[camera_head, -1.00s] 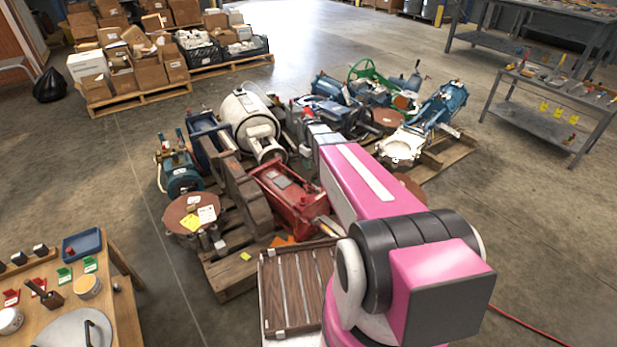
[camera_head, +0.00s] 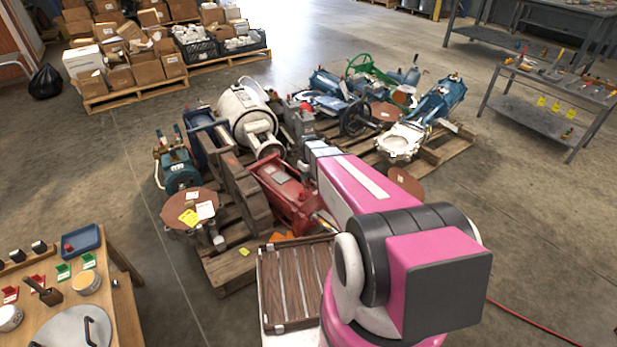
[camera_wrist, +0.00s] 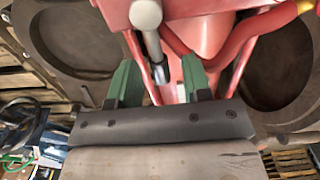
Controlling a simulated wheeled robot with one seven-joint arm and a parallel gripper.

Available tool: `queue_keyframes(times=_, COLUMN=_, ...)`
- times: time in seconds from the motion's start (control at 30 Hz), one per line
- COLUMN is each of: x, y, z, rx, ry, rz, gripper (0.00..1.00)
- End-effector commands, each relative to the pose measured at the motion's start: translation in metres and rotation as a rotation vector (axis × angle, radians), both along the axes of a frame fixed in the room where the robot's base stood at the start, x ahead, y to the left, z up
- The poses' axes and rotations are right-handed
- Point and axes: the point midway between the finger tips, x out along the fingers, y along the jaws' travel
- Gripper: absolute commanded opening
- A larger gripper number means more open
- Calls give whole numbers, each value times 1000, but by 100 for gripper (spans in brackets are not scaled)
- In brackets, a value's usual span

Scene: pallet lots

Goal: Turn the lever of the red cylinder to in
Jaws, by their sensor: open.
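The red cylinder (camera_head: 287,193) lies on the pallet in the middle of the head view, partly hidden behind my pink arm. In the wrist view its red body (camera_wrist: 205,25) fills the top middle. A grey lever (camera_wrist: 154,45) with a rounded end hangs down in front of it. My gripper (camera_wrist: 160,80) is open, with its two green fingers on either side of the lever's lower end. I cannot tell whether a finger touches the lever. The gripper's fingers are hidden in the head view, and no "in" marking is readable.
Brown flanged parts (camera_head: 245,195) stand close left of the cylinder. A white cylinder (camera_head: 243,110) and blue machinery (camera_head: 440,100) crowd the pallets behind. A wooden table (camera_head: 100,290) is at lower left, a grey bench (camera_head: 540,125) at right.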

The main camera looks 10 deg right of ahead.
Motion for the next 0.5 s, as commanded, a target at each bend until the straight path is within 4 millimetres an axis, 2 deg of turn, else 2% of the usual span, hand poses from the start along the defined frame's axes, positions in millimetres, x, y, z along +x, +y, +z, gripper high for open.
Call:
queue_keyframes(times=0.17, x=0, y=0, z=0, rx=0, ry=0, rz=0, gripper=44)
queue_keyframes(times=0.3, x=0, y=0, z=0, rx=0, ry=0, rz=0, gripper=0)
queue_keyframes(times=0.5, x=0, y=0, z=0, rx=0, ry=0, rz=-3, gripper=0)
